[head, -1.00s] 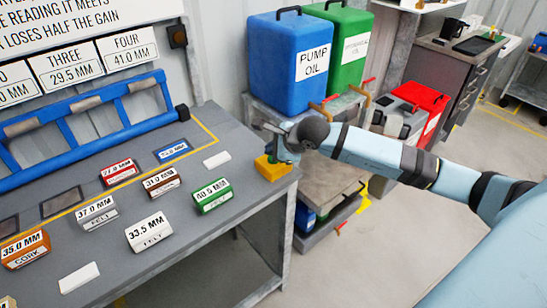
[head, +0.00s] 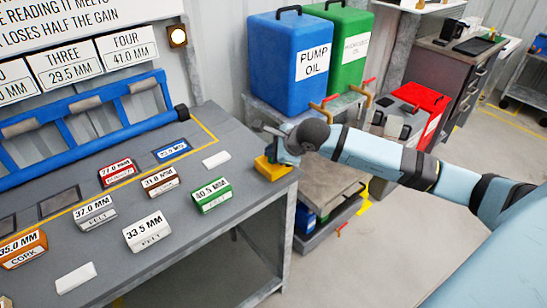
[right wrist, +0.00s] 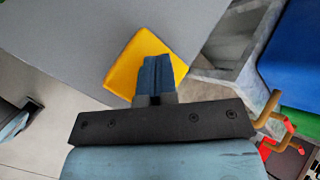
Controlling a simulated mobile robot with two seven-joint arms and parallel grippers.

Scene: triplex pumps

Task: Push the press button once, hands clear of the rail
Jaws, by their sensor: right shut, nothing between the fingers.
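The yellow press-button box (head: 268,170) sits at the right corner of the grey bench. My right gripper (head: 281,158) is right over it, pointing down. In the right wrist view the shut, empty fingers (right wrist: 156,72) lie over the yellow box (right wrist: 130,68). They hide the button itself, so I cannot tell whether the fingertips touch it. The blue rail (head: 95,128) with grey pads runs along the back of the bench, well left of my right gripper. A small lamp (head: 177,37) on the wall post glows warm white. My left gripper is not in view.
Several labelled blocks stand on the bench, including a green one (head: 212,195) and a white one (head: 148,231). A blue PUMP OIL container (head: 291,68) and a green container (head: 346,45) stand beyond my right arm. The bench's right edge is close to the box.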

